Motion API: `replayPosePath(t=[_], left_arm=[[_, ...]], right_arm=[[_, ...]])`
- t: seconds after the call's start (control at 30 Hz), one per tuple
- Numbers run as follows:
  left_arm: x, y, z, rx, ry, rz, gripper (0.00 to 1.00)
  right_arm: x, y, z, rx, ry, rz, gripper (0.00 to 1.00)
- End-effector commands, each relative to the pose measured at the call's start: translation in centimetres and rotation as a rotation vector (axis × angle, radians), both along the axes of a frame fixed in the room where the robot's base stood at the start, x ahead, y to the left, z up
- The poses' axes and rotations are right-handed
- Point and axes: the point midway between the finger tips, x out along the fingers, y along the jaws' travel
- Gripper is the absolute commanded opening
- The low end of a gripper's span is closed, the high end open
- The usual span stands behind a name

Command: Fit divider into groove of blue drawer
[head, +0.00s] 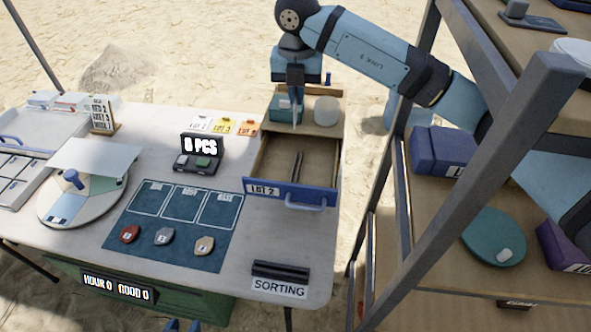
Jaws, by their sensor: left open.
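The blue drawer (264,190), labelled LOT 2, is pulled out toward the front at the table's right end. Two thin dark strips (297,166) run front to back on its floor, forming a narrow groove. My right gripper (295,100) points down above the drawer's back part. A thin pale upright strip (295,118) shows below its fingers; I cannot tell whether this is the divider or a fingertip. The jaws are seen edge-on.
A teal box (282,108) and a white round container (326,111) stand behind the drawer. A black slotted block (281,271) lies by the SORTING label. The blue mat (172,240) holds several pieces.

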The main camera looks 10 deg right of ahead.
Motion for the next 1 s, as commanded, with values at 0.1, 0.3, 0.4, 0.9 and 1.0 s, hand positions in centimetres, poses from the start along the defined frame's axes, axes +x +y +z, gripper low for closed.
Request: replayPosePath(t=[0.1, 0.3, 0.4, 0.9, 1.0], left_arm=[[0.0, 0.0, 0.1, 0.001, -0.001, -0.001, 0.43], [0.0, 0.0, 0.4, 0.002, -0.005, -0.002, 0.43], [0.0, 0.0, 0.6, 0.004, -0.006, -0.002, 0.43], [-0.2, 0.2, 0.6, 0.012, -0.005, -0.006, 0.43], [-0.2, 0.2, 0.7, 0.012, -0.005, -0.006, 0.43]], right_arm=[[0.1, 0.2, 0.0, -0.001, 0.001, -0.075, 0.0], [0.0, 0.2, -3.7, -0.002, 0.006, -0.094, 0.0], [0.0, 0.2, -6.4, -0.001, 0.006, -0.095, 0.0], [0.1, 0.3, -15.5, 0.0, 0.0, -0.092, 0.0], [0.0, 0.3, -16.3, -0.001, 0.001, -0.092, 0.0]])
